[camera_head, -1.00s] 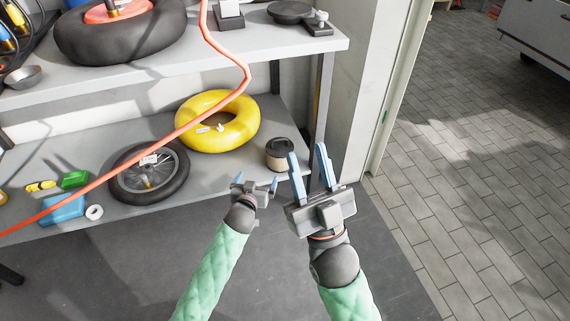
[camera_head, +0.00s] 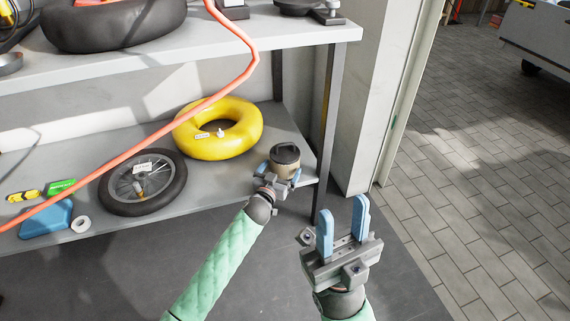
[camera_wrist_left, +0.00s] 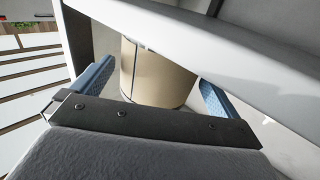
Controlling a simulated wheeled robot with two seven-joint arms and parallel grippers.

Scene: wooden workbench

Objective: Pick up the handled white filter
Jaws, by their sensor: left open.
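A cream-tan canister with a dark lid (camera_head: 285,163) stands near the right end of the lower shelf; it is the thing most like the filter, though I cannot make out a handle. My left gripper (camera_head: 279,173) is open at its front side, with a blue finger to each side of its lower body. In the left wrist view the canister (camera_wrist_left: 158,78) sits between the open fingers, with gaps visible, and a pale bar hides its upper part. My right gripper (camera_head: 343,210) is open and empty, in front of the shelf to the right.
A yellow ring (camera_head: 219,130) and a black spoked wheel (camera_head: 142,183) lie left of the canister. An orange hose (camera_head: 190,110) hangs across the shelves. The upper shelf (camera_head: 190,75) overhangs, and a post (camera_head: 329,110) stands at the right.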

